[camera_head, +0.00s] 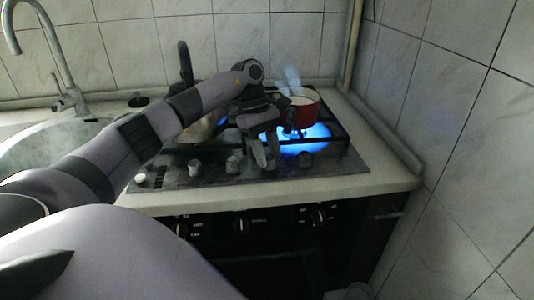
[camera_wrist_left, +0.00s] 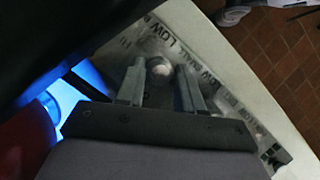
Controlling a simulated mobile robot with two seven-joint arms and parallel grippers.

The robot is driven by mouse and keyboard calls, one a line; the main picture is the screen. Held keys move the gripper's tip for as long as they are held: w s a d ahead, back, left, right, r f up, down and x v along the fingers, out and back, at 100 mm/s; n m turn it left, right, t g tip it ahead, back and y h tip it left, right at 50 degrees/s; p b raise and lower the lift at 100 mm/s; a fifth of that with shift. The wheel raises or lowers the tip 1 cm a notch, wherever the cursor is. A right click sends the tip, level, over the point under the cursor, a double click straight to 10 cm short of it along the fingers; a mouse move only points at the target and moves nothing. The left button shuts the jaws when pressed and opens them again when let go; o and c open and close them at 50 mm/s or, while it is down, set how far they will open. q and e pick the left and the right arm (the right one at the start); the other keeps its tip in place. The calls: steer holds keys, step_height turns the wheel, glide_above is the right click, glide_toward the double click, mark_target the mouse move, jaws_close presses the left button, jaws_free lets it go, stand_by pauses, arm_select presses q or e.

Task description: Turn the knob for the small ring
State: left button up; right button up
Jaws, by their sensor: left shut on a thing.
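My left gripper (camera_head: 265,160) reaches over the hob from the left and points down at its front strip. In the left wrist view its two fingers stand on either side of a round metallic knob (camera_wrist_left: 160,66) and are shut on it. Two more knobs show on the strip to the left in the head view, one nearer (camera_head: 232,163) and one farther left (camera_head: 195,168). I cannot tell from the marks which ring the held knob serves. A large blue flame (camera_head: 312,145) burns at the right. My right gripper is out of view.
A red pot (camera_head: 303,112) stands at the right burner, close behind my gripper. Another pot (camera_head: 200,130) stands at the left, partly behind my arm, with blue glow beside it. Oven knobs (camera_head: 241,226) sit below the counter edge. A tiled wall (camera_head: 450,110) bounds the right.

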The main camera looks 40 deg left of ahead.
arm_select(q)
steer(key=shift+m, duration=0.6)
steer(key=o, duration=1)
steer(key=shift+r, duration=0.15)
steer(key=shift+v, duration=3.45)
steer(key=shift+w, duration=0.1)
